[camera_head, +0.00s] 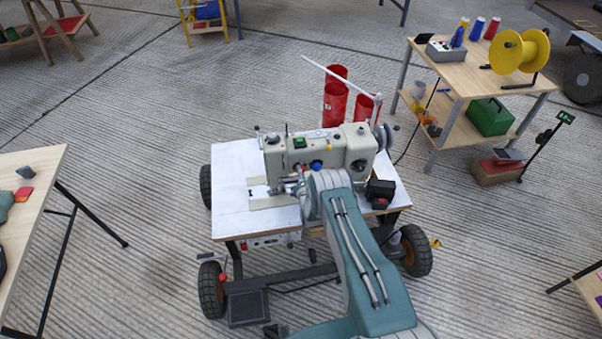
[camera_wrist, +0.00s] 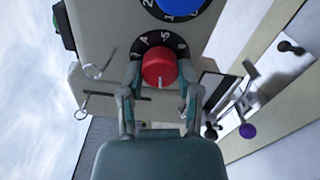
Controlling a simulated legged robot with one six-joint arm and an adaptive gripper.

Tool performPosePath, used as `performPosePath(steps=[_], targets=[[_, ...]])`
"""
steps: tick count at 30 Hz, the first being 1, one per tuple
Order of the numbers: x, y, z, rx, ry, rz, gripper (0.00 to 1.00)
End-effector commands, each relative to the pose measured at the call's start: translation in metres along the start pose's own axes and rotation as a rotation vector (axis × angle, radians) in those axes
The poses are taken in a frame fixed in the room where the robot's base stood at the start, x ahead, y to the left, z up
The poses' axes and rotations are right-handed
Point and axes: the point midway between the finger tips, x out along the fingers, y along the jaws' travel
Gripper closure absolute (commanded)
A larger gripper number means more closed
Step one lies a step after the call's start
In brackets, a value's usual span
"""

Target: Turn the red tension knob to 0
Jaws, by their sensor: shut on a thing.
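The red tension knob (camera_wrist: 159,67) sits on a black numbered dial (camera_wrist: 150,40) on the face of the sewing machine (camera_head: 330,145). My gripper (camera_wrist: 159,84) is shut on the knob, with one finger on either side. A white mark shows on the knob's lower edge in the wrist view. Digits show around the dial's upper part; its lower part is hidden, so the number at the mark cannot be read. In the head view my arm hides part of the machine's front. A blue knob (camera_wrist: 178,8) on another dial is just above the red one.
The machine stands on a white wheeled table (camera_head: 235,205). Metal thread guides (camera_wrist: 95,70) stick out left of the knob in the wrist view. A black box (camera_head: 380,190) is right of my arm. A side table (camera_head: 455,75) with spools stands at the back right.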

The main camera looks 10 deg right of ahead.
Motion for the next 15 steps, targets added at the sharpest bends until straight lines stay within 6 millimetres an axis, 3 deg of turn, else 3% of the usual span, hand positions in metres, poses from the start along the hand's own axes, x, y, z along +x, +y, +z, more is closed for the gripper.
performPosePath(steps=[15], targets=[[-0.0029, -0.0055, -0.005, -0.422, 0.015, -0.008, 1.0]])
